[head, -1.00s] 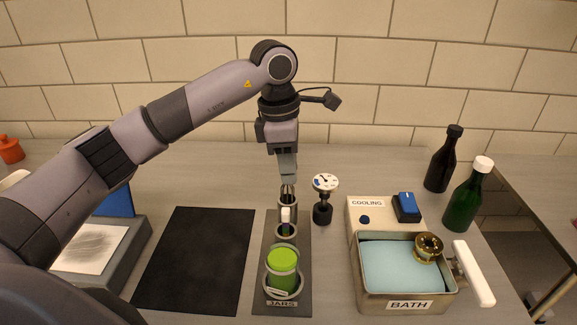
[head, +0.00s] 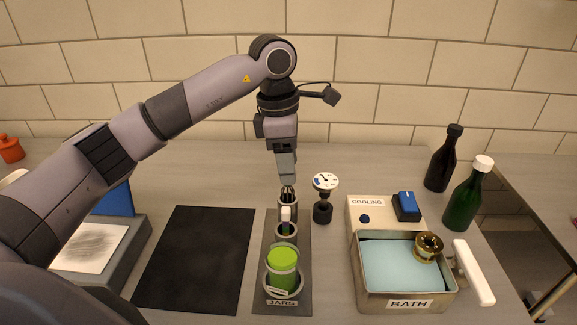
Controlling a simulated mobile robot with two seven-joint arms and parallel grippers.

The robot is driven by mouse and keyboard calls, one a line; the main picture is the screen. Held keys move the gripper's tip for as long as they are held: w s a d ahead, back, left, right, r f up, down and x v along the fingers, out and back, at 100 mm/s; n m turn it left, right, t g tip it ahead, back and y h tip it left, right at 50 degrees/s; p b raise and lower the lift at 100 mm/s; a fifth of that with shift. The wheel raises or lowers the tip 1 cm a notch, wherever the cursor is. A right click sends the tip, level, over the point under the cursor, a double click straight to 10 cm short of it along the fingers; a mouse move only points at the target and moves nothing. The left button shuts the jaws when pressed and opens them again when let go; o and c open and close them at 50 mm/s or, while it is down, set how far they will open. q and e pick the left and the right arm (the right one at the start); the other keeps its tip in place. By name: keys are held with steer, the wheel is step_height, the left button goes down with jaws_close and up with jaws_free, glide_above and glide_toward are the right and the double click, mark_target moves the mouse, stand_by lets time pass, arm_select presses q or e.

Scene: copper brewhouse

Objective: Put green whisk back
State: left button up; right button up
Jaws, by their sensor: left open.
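My left gripper (head: 287,182) points down just above the far end of the grey rack labelled JARS (head: 302,296). Its jaws are open, though they look narrow from here. A bright green jar (head: 283,265) stands in the near holder. My right gripper is not in view.
A black mat (head: 196,258) lies clear left of the rack. A dial gauge on a dark stand (head: 325,182) stands close right of the far holder. The BATH pan (head: 372,301), the cooling box (head: 378,212) and two bottles are farther right.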

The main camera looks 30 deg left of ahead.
arm_select(q)
step_height(320, 180, up, 11)
steer(key=a, duration=0.1)
steer(key=shift+s+f, duration=0.15)
steer(key=shift+s, duration=0.2)
stand_by(0.5)
